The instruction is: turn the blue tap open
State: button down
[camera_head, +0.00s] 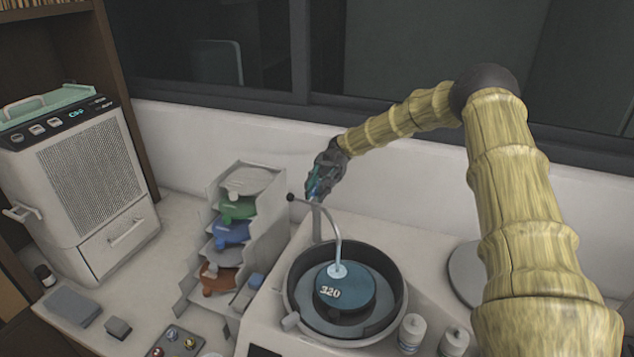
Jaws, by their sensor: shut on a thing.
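The blue tap (313,193) sits at the upper back of the round basin, beside the curved metal spout (335,235). Only a small bit of its blue shows between the fingers. My gripper (321,183) reaches in from the upper right and is shut on the blue tap. The dark fingers hide most of the tap, so I cannot tell how far it is turned. The spout curves down to a blue disc marked 320 (345,290) in the dark basin (299,287).
A tiered rack (262,215) with green, blue and orange pieces stands left of the basin. A white machine (90,180) stands at the far left. Two small white bottles (411,330) stand front right. A wall runs close behind my gripper.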

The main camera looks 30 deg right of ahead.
jog(key=shift+f, duration=0.1)
dwell(0.3)
jog(key=c, duration=1.5)
grip_release()
jog(key=shift+c, duration=0.2)
notch_tip(320, 180, up, 10)
